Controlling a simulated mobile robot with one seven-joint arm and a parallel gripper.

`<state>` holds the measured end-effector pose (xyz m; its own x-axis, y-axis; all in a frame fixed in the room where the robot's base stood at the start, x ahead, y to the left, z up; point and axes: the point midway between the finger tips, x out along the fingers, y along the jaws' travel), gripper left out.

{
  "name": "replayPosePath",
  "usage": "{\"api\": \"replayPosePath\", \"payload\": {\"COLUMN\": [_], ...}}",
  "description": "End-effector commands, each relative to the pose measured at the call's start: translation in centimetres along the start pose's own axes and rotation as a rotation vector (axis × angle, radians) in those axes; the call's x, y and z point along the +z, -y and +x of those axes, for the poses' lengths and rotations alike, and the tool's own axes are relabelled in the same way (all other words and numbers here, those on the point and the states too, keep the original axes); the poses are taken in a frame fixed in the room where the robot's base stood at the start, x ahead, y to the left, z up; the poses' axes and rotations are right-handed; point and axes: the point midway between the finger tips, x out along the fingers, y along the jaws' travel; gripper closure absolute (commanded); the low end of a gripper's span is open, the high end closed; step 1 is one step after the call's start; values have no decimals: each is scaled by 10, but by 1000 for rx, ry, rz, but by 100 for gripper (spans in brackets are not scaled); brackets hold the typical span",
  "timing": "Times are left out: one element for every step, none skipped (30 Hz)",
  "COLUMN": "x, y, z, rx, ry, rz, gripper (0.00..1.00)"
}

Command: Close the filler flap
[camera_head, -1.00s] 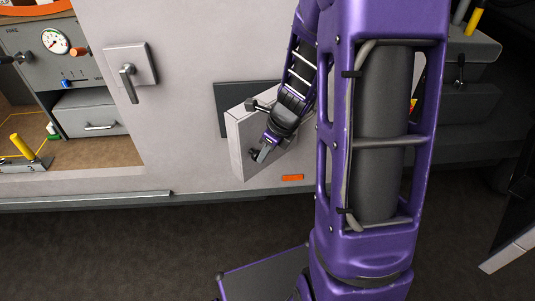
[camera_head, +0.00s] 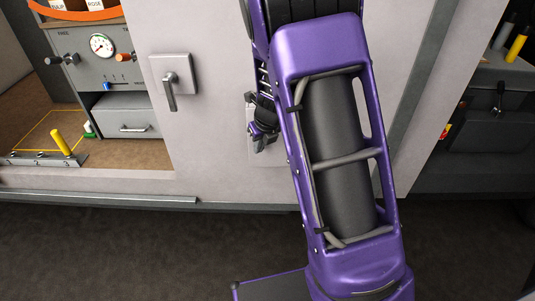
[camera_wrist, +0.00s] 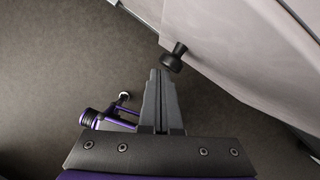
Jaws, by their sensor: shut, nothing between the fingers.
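The filler flap (camera_head: 265,157) is a pale grey panel on the side wall. Its lower left part shows in the head view and looks flush or nearly flush with the wall; my arm hides the rest. No dark opening shows around the visible part. My gripper (camera_head: 262,141) is in front of the flap's left part. In the wrist view my gripper (camera_wrist: 160,73) is shut and empty, its tips just beside a black knob (camera_wrist: 174,57) on the pale surface (camera_wrist: 235,45). I cannot tell whether they touch.
A grey latch handle (camera_head: 171,90) is on the wall left of the flap. Further left is an open bay with a gauge (camera_head: 101,45), a drawer (camera_head: 126,116) and a yellow lever (camera_head: 61,142). A ledge (camera_head: 100,198) runs along the wall's bottom. The floor (camera_head: 120,250) is clear.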

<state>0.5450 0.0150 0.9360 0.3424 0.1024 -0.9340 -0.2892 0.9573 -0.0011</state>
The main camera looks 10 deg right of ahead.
Motion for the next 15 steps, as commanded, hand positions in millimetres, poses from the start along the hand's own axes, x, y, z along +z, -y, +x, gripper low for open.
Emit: {"api": "replayPosePath", "payload": {"x": [4,6,9,10,12,14,15,16,16,17,18,18,18,18,19], "y": [0,1,1,1,1,1,1,1,1,1,1,1,1,1,1], "z": [2,3,4,4,5,5,6,6,6,6,6,6,6,6,6], "rx": [-1,0,0,0,0,0,0,0,0,0,0,0,0,0,0], "ry": [0,-1,-1,-1,-1,0,0,0,1,1,1,2,2,3,3], "rz": [-1,-1,-2,-2,-2,-2,-2,-2,-2,-2,-2,-2,-2,-2,-2], "gripper": [100,100,100,100,100,100,100,100,100,100,100,100,100,100,100]}}
